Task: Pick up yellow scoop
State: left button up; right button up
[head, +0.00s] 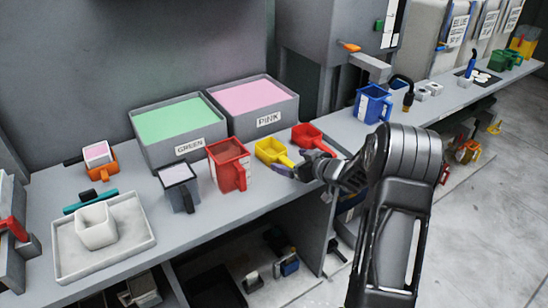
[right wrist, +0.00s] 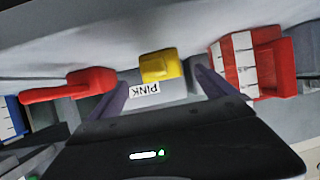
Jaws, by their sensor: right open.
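The yellow scoop (head: 270,150) lies on the grey bench in front of the pink bin, with its handle toward my right gripper (head: 304,169). In the right wrist view the scoop (right wrist: 158,67) shows between my two dark fingers, which are apart with nothing clamped. The gripper is open at the handle end of the scoop; I cannot tell whether the fingers are around the handle or touch it. My left gripper is not in view.
A red scoop (head: 309,136) lies just right of the yellow one. A red jug (head: 229,166) stands to its left. The pink bin (head: 257,124) and green bin (head: 187,150) stand behind. A blue jug (head: 372,104) is farther right. The bench front edge is close.

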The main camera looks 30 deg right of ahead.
aim_at(282, 157)
jog(key=shift+w+f, duration=0.25)
jog(key=shift+w, duration=0.2)
jog(key=shift+a, duration=0.1)
jog(key=x, duration=0.1)
jog(key=p+x, duration=0.1)
jog(key=x, duration=0.3)
jog(key=shift+w+r, duration=0.2)
jog(key=shift+c, duration=0.4)
jog(key=c, duration=1.5)
